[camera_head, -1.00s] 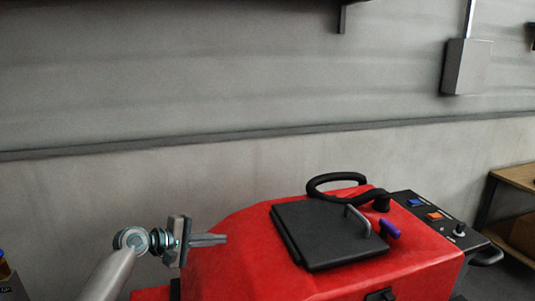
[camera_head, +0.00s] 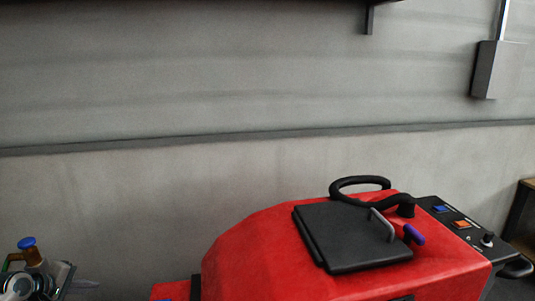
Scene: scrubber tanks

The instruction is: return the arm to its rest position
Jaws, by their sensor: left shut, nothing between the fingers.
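My right gripper is not in view.
A bottle with a blue cap (camera_head: 28,243) stands behind my left wrist, partly hidden. A black hose (camera_head: 360,185) loops over the machine, and a control panel (camera_head: 462,225) is at its right. A grey wall is behind. A wooden shelf edge (camera_head: 523,215) shows at far right.

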